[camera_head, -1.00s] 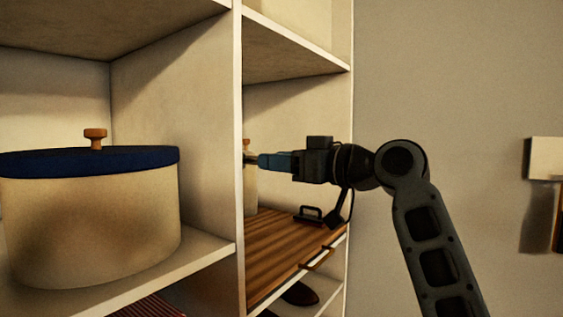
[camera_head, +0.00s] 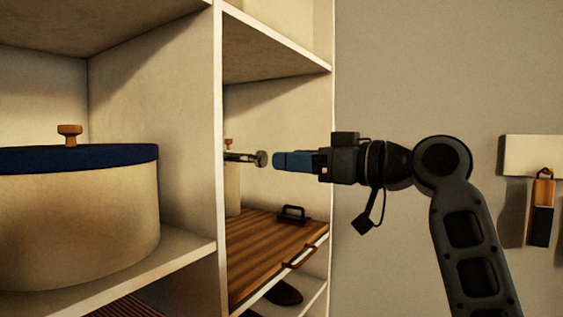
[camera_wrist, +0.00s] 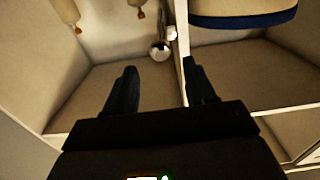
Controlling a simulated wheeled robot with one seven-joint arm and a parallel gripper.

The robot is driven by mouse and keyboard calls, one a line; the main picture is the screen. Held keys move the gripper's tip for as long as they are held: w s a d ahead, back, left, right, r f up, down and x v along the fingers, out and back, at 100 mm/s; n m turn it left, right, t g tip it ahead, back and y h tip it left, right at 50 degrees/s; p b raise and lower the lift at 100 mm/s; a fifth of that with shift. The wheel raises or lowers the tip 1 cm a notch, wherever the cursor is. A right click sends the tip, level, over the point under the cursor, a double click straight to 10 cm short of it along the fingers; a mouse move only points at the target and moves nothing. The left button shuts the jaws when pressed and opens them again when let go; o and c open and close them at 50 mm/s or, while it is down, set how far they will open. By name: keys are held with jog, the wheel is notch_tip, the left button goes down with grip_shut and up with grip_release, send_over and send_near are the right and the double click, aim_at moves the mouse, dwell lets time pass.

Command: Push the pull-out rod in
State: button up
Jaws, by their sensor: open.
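The pull-out rod (camera_head: 245,157) is a dark metal bar with a round end knob. It sticks out sideways from behind the upright divider in the right shelf bay. In the wrist view its shiny round knob (camera_wrist: 160,49) shows ahead, between the lines of my fingers. My gripper (camera_head: 277,161) is just to the right of the knob in the head view, with a small gap and no contact seen. Its blue fingers also show in the wrist view (camera_wrist: 158,88), spread apart and empty. The rod's inner end is hidden by the divider.
A cream pot with a blue lid (camera_head: 75,215) stands in the left bay. A wooden board with a black handle (camera_head: 275,245) lies on the shelf below the rod. The white upright divider (camera_head: 219,170) is close to the rod. A wall rack (camera_head: 535,155) hangs at right.

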aim_at(264, 158)
jog(key=shift+s+d, duration=0.1)
jog(key=shift+s, duration=0.05)
jog(key=shift+c, duration=0.4)
